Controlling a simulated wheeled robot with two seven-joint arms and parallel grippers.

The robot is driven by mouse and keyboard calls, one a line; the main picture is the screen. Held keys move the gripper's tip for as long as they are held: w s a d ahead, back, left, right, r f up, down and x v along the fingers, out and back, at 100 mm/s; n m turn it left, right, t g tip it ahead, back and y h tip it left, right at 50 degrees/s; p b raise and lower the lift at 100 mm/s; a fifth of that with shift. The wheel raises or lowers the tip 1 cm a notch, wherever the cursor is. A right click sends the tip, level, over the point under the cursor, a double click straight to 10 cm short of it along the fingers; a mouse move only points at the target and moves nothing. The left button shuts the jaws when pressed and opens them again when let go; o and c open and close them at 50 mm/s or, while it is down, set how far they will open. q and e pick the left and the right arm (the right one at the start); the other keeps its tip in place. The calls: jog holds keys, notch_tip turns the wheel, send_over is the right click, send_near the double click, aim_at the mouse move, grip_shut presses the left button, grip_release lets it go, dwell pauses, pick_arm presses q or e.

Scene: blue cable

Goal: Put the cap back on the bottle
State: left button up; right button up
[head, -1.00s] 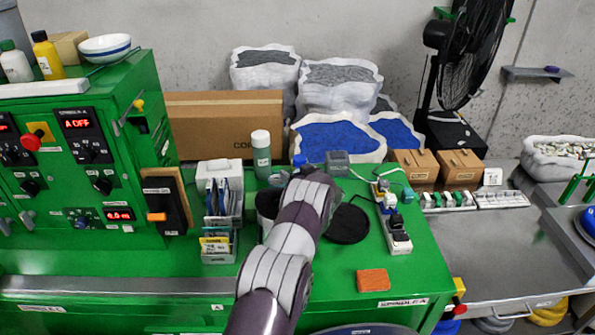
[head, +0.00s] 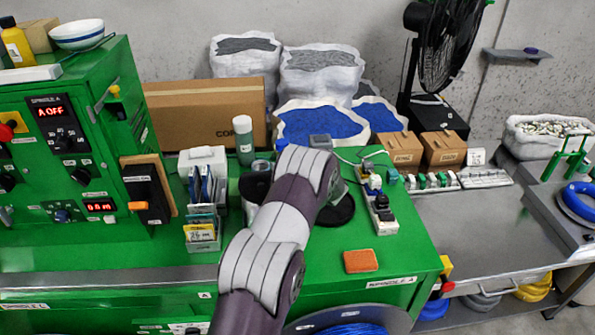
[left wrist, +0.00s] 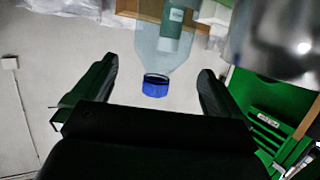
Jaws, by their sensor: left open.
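A clear bottle (left wrist: 165,52) shows in the left wrist view with a blue cap (left wrist: 155,87) at its neck end. I cannot tell whether the cap is seated or only resting there. My left gripper (left wrist: 158,70) is open, its two dark fingers on either side of the cap and neck with a gap on both sides. In the head view my arm hides the gripper and nearly all of this bottle; a sliver of blue (head: 282,144) shows at the arm's upper edge. My right gripper is not in view.
A grey-green bottle with a white top (head: 244,142) stands left of my arm, near a small jar (head: 262,167). A power strip (head: 380,208) and a black disc (head: 338,212) lie to the right. An orange block (head: 361,261) lies near the front edge, with clear green table around it.

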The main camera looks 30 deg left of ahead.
pick_arm(q)
jog(key=shift+b+v, duration=0.3)
jog(key=shift+v, duration=1.65)
jog(key=s+d+r+m+t+h, duration=0.1)
jog(key=s+d+m+h, duration=0.2)
jog(key=d, duration=0.4)
jog(key=s+d+m+h, duration=0.1)
jog(key=d+m+h, duration=0.1)
jog(key=d+h, duration=0.3)
jog(key=s+d+r+m+t+h, duration=0.1)
jog(key=s+d+m+h, duration=0.15)
jog(key=d, duration=0.55)
jog(key=s+d+f+m+g+h, duration=0.1)
jog(key=s+d+m+g, duration=0.1)
jog(key=s, duration=1)
jog(key=s+d+f+m+g+h, duration=0.1)
jog(key=s+d+m+g, duration=0.2)
jog(key=s, duration=0.8)
jog(key=shift+s+d+g, duration=0.3)
jog(key=shift+s+g, duration=0.05)
jog(key=shift+g, duration=0.75)
